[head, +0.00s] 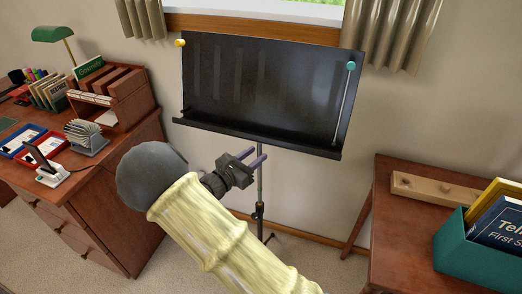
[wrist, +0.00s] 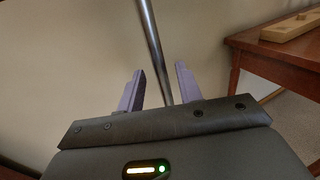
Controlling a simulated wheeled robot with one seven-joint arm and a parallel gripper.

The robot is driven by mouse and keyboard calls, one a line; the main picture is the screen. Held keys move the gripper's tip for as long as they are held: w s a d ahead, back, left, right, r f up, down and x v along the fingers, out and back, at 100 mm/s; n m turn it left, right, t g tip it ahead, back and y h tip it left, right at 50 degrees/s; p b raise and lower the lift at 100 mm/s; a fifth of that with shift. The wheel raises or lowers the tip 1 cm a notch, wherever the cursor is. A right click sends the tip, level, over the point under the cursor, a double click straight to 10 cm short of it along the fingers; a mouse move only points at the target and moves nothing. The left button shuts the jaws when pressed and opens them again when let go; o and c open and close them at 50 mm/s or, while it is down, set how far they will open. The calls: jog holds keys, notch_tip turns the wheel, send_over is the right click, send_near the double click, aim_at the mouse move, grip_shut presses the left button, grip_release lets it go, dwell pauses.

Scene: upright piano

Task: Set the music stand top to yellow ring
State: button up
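The music stand has a black, tilted top (head: 262,95) with a bottom ledge, seen in the head view. A yellow knob (head: 180,43) is at its upper left, and a teal knob (head: 351,66) with a thin rod is at its right. Its grey pole (head: 260,184) runs down from the top to a dark collar (head: 259,211). My gripper (head: 262,151) is just below the ledge, with its purple fingers apart. In the wrist view, the pole (wrist: 154,45) passes through the gap between the fingers (wrist: 159,68); I cannot tell whether they touch it. I see no yellow ring on the pole.
A desk (head: 140,131) with a rack and a green lamp (head: 54,34) is at the left. A wooden table (head: 390,226) with a pegged board (head: 432,188) and a teal book box (head: 450,250) is at the right. The wall and window are behind the stand.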

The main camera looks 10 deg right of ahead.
jog(key=v, duration=1.3)
jog(key=shift+p, duration=0.3)
jog(key=s+d+f+m+g+y, duration=0.3)
jog(key=s+d+m+g+y, duration=1)
jog(key=m, duration=0.6)
notch_tip(320, 180, up, 23)
jog(key=s+d+m+t+y+p, duration=0.1)
jog(key=m+t+p, duration=0.3)
jog(key=p, duration=1.5)
jog(key=shift+s+d+m+t, duration=0.45)
jog(key=shift+d+m, duration=0.3)
jog(key=shift+m, duration=0.45)
